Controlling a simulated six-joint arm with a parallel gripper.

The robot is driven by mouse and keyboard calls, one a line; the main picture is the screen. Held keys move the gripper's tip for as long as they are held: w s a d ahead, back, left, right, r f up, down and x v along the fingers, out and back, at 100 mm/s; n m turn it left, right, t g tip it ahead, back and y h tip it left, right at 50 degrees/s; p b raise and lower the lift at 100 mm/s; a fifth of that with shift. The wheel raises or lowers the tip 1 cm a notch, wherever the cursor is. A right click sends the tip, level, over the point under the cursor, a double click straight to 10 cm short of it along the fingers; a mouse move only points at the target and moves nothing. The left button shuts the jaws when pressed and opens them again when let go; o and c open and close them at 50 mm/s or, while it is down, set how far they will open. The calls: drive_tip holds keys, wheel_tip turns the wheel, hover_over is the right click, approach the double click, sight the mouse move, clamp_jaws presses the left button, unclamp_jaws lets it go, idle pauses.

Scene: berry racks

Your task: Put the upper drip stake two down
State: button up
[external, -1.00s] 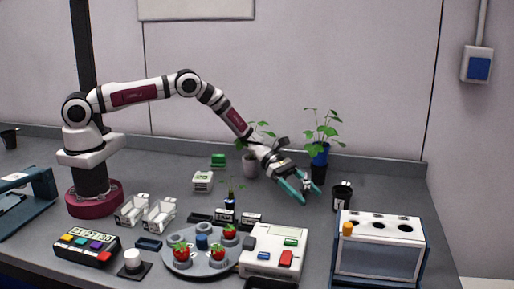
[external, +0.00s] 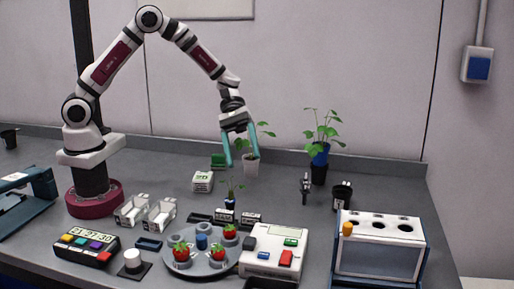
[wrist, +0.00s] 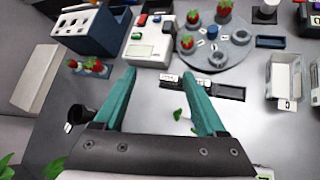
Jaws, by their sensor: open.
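My gripper (external: 241,158) is open and empty, pointing down in front of the white-potted plant (external: 250,166). In the wrist view its two teal fingers (wrist: 159,76) stand wide apart with nothing between their tips. I cannot clearly make out a drip stake. A small grey upright item (external: 305,188) stands alone on the bench to the right of my gripper; it is too small to identify. A seedling in a small dark pot (external: 230,204) stands below my gripper among labelled dark trays. Its leaves show between the fingers in the wrist view (wrist: 178,114).
A rack with holes (external: 418,236) bears an orange piece (external: 347,229). A round tray (external: 208,265) holds strawberries, beside a white device (external: 262,268).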

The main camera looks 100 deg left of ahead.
drive_tip(key=s+d+r+m+g+y, duration=0.2)
drive_tip(key=s+d+r+m+g, duration=0.15)
drive_tip(key=s+m, duration=0.35)
drive_tip(key=s+d+r+m+g+y, duration=0.25)
drive_tip(key=s+d+m, duration=0.25)
drive_tip(key=s, duration=0.4)
drive_tip(key=s+a+m+y, duration=0.2)
drive_tip(key=s+m+y, duration=0.1)
drive_tip(key=s+m, duration=0.3)
drive_tip(key=s+a+m+y, duration=0.2)
drive_tip(key=s+m+y, duration=0.1)
drive_tip(key=s+m, duration=0.3)
drive_tip(key=shift+s+a+r+t, duration=0.25)
drive_tip(key=shift+s+a+t, duration=0.15)
drive_tip(key=shift+s, duration=0.75)
